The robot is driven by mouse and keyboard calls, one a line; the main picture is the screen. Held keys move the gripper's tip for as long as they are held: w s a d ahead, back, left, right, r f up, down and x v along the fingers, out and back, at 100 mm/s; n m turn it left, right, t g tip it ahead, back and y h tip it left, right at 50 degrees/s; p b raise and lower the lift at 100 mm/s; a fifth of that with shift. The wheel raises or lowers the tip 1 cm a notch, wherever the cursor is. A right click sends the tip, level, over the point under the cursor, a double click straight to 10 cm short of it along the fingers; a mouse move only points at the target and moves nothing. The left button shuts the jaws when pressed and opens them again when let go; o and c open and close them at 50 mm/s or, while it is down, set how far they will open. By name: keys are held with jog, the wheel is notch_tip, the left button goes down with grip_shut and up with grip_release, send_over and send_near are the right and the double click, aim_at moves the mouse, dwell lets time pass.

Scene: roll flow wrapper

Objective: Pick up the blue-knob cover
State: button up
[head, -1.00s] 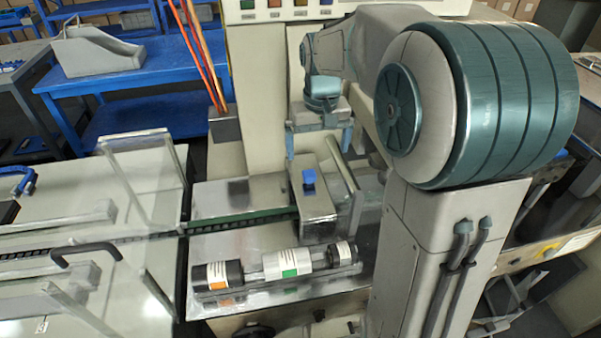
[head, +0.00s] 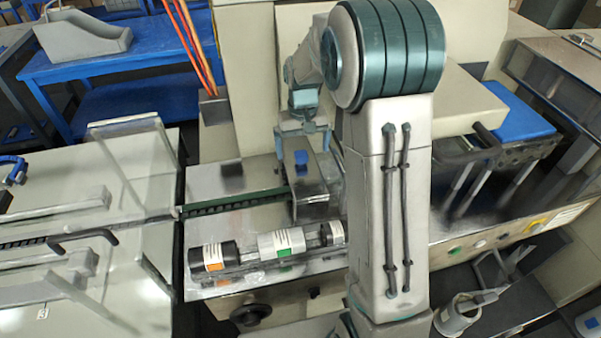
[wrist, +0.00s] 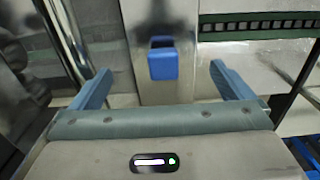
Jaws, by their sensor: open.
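The blue-knob cover (head: 313,204) is a shiny metal box with a blue knob (head: 300,161) on it, standing on the machine's metal deck by the end of the dark conveyor chain. My gripper (head: 304,151) is open and empty, with its blue fingers on either side of the knob in the head view. In the wrist view the knob (wrist: 163,64) lies between the spread fingertips of my gripper (wrist: 160,72), apart from both. The cover's metal face (wrist: 182,25) shows around the knob. My arm hides part of the cover's right side in the head view.
Rolls with orange and green labels (head: 283,243) lie in front of the cover. A clear panel frame (head: 130,165) stands at left over the infeed table. Orange cables (head: 190,45) hang behind. The machine body (head: 245,90) rises close behind my gripper.

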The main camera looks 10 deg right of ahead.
aim_at(301, 153)
jog(key=shift+a+f+p, duration=0.2)
jog(key=shift+f+p, duration=0.25)
jog(key=shift+f, duration=1.9)
jog(key=c, duration=1.8)
jog(key=shift+c, duration=0.2)
jog(key=shift+r, duration=0.15)
